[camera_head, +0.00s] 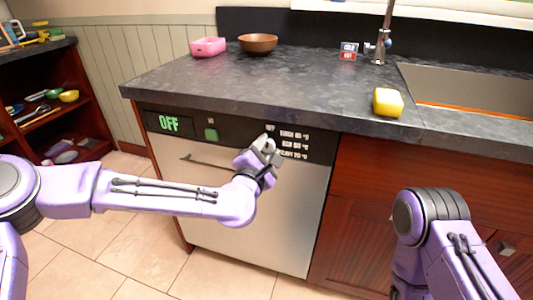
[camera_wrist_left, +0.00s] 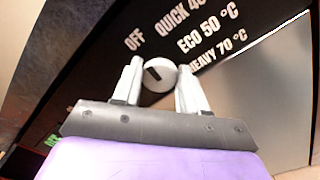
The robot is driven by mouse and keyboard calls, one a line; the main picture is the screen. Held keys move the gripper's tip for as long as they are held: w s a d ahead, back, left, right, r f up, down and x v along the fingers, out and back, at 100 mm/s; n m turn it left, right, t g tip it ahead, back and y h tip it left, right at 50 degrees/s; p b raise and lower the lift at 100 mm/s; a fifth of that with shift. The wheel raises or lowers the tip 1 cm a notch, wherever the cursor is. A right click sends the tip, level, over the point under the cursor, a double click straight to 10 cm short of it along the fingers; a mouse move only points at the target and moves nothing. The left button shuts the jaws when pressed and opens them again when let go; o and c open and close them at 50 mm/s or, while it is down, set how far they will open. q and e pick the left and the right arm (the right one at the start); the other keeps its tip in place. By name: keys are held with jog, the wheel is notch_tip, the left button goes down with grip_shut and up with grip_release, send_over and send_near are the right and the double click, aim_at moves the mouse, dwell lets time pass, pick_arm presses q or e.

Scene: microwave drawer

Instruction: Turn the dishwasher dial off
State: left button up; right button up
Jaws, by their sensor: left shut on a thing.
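The dishwasher (camera_head: 255,225) stands under the dark counter, its door shut. Its black control panel shows a green OFF display (camera_head: 168,123) at the left and printed program names at the right. The round pale dial (camera_wrist_left: 160,75) with a dark pointer mark shows in the left wrist view, beside the words OFF, QUICK, ECO 50 °C and HEAVY 70 °C. My left gripper (camera_head: 265,145) is at the dial, and it also shows in the left wrist view (camera_wrist_left: 159,82) with a finger on each side, shut on the dial. In the head view the gripper mostly hides the dial. My right gripper is out of view.
A green button (camera_head: 210,134) sits on the panel left of the dial. On the counter (camera_head: 240,90) are a pink container (camera_head: 208,47), a brown bowl (camera_head: 258,43) and a yellow sponge (camera_head: 388,102). A sink (camera_head: 470,90) is at the right. Open shelves (camera_head: 50,120) stand at the left.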

pick_arm(q)
jog(key=shift+n, duration=0.7)
jog(key=o, duration=1.1)
jog(key=shift+c, duration=0.2)
jog(key=v, duration=1)
jog(key=shift+s, duration=0.25)
